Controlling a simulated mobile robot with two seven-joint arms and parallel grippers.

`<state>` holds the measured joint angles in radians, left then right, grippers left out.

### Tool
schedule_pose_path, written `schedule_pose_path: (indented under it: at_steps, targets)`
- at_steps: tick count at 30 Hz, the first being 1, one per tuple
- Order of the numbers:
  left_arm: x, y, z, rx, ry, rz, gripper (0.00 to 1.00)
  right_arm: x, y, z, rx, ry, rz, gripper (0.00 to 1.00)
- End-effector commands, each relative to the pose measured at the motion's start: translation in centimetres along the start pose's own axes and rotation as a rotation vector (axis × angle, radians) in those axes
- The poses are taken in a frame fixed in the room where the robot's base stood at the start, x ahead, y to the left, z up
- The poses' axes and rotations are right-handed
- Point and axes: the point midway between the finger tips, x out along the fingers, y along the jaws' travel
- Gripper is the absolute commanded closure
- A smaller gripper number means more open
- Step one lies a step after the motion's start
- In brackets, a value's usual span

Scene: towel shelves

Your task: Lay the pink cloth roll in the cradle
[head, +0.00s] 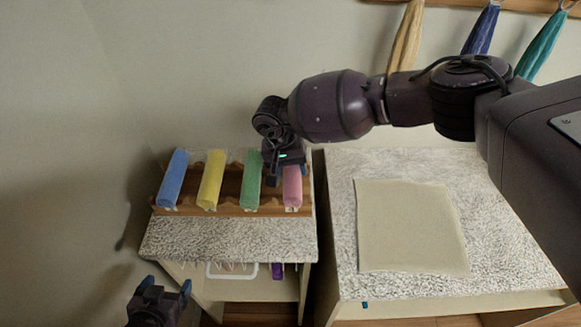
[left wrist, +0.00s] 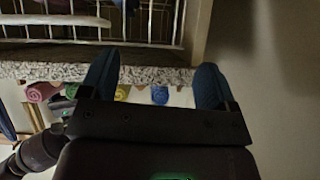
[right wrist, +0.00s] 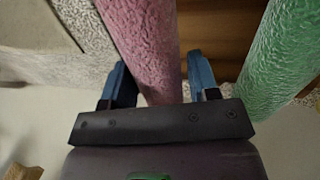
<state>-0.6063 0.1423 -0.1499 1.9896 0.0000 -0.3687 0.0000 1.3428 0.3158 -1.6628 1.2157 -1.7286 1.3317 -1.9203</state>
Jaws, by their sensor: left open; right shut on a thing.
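The pink cloth roll (head: 292,190) is at the right end of the wooden cradle (head: 232,211), in line with the other rolls. I cannot tell whether it rests in its slot or is just above it. My right gripper (head: 287,172) is over the roll's far part, shut on it. In the right wrist view the pink roll (right wrist: 146,45) passes between the blue fingers (right wrist: 160,85). My left gripper (head: 161,287) is open and empty, low in front of the shelf unit. In the left wrist view its fingers (left wrist: 155,85) are wide apart.
Blue (head: 172,180), yellow (head: 211,180) and green (head: 252,182) rolls lie side by side left of the pink one. A beige cloth (head: 410,228) lies flat on the right cabinet top. A white wire basket (head: 232,270) is on the shelf below. Towels (head: 407,35) hang behind.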

Motion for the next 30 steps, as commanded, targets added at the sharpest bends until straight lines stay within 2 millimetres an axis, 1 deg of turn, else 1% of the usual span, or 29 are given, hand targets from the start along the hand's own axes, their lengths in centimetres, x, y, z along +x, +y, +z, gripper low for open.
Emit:
schedule_pose_path:
  at_steps: [17,18,22,30]
  targets:
    - [0.9,0.1,0.9,0.002,0.002,0.002,0.18,1.0,-0.2,0.0,0.001,0.0,0.0,0.72]
    - [0.8,0.1,0.8,0.002,0.003,0.002,0.18,0.9,-0.2,0.0,0.001,0.0,0.0,0.39]
    - [0.8,0.1,0.7,0.002,0.005,0.002,0.18,0.9,-0.2,0.0,0.001,0.0,0.0,0.19]
    - [0.8,0.1,0.6,0.002,0.005,0.002,0.18,0.9,-0.2,0.0,0.001,0.0,0.0,0.19]
